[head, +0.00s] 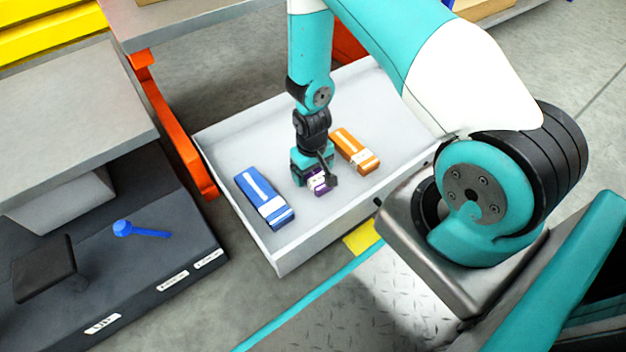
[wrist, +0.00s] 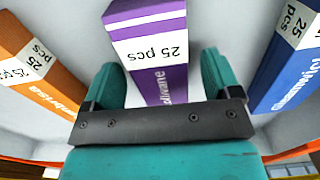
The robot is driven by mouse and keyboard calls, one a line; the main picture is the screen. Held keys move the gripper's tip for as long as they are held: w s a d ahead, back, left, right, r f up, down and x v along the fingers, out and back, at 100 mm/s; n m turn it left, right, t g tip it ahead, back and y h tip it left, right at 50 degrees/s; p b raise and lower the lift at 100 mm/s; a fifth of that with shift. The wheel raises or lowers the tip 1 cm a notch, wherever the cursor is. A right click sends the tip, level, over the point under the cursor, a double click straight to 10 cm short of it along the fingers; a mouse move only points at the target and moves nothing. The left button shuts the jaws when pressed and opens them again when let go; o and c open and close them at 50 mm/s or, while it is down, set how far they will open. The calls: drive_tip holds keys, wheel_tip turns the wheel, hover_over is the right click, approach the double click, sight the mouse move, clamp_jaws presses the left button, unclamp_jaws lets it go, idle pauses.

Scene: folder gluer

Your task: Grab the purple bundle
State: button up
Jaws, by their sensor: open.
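The purple bundle (wrist: 168,85) has a white "25 pcs" band and runs up the middle of the wrist view. In the head view only a small part of the purple bundle (head: 319,182) shows beneath my arm. My gripper (wrist: 165,75) is open, with one teal finger on each side of the bundle in the picture. The head view shows my gripper (head: 314,172) pointing down over the bundle, hiding most of it. I cannot tell whether the fingers touch it.
A blue bundle (head: 264,199) lies left of the purple one and an orange bundle (head: 354,151) lies right, all in a pale tray (head: 225,140) with raised edges. Bare tray floor separates the bundles.

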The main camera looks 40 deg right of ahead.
drive_tip(key=shift+f, duration=0.35)
drive_tip(key=c, duration=1)
drive_tip(key=shift+r, duration=0.15)
drive_tip(key=shift+c, duration=0.2)
